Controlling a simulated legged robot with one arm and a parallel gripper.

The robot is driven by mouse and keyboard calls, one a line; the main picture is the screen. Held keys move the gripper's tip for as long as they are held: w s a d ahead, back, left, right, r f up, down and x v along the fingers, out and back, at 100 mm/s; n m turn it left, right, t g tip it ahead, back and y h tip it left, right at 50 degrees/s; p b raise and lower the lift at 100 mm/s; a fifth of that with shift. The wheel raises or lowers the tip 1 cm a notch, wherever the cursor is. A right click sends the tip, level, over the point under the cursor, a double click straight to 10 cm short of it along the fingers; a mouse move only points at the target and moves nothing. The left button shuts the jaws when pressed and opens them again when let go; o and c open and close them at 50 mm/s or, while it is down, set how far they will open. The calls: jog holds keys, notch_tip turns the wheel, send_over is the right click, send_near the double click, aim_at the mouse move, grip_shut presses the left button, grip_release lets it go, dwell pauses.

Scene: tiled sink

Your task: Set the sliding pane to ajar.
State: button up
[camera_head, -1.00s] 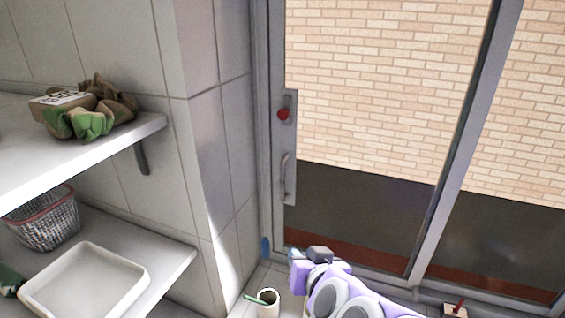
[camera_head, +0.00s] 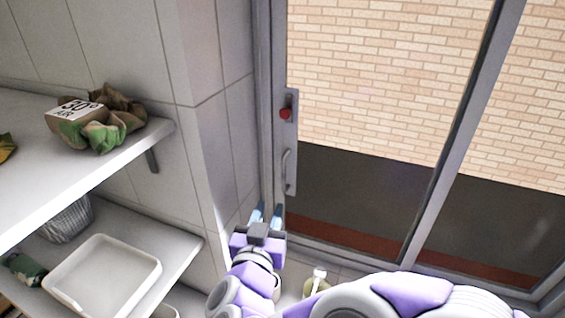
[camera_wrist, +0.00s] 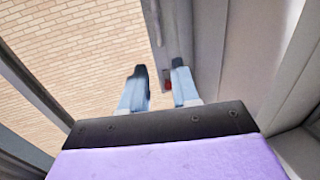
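The sliding pane (camera_head: 380,75) is a glass panel in a grey metal frame, with a brick wall seen through it. Its left edge sits at the left jamb, and I cannot tell whether a narrow gap is there. A pull handle (camera_head: 287,172) with a red knob (camera_head: 285,113) above it is on the pane's left stile. My gripper (camera_head: 266,211) is open and empty, below the handle, pointing up toward it. In the wrist view my gripper (camera_wrist: 158,72) has its two blue fingers apart, with the red knob (camera_wrist: 167,85) showing between them.
On the left, an upper shelf (camera_head: 40,190) holds a camouflage cloth and a labelled box. A lower shelf has a white tray (camera_head: 105,275) and a basket (camera_head: 68,220). A tiled wall corner (camera_head: 205,150) stands close left of my gripper. A small pale object (camera_head: 318,280) is beside my arm.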

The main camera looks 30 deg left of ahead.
aim_at(283, 167)
jog(key=p+x, duration=0.4)
jog(key=x, duration=1.3)
jog(key=shift+w+a, duration=0.1)
jog(key=shift+w, duration=0.1)
grip_shut()
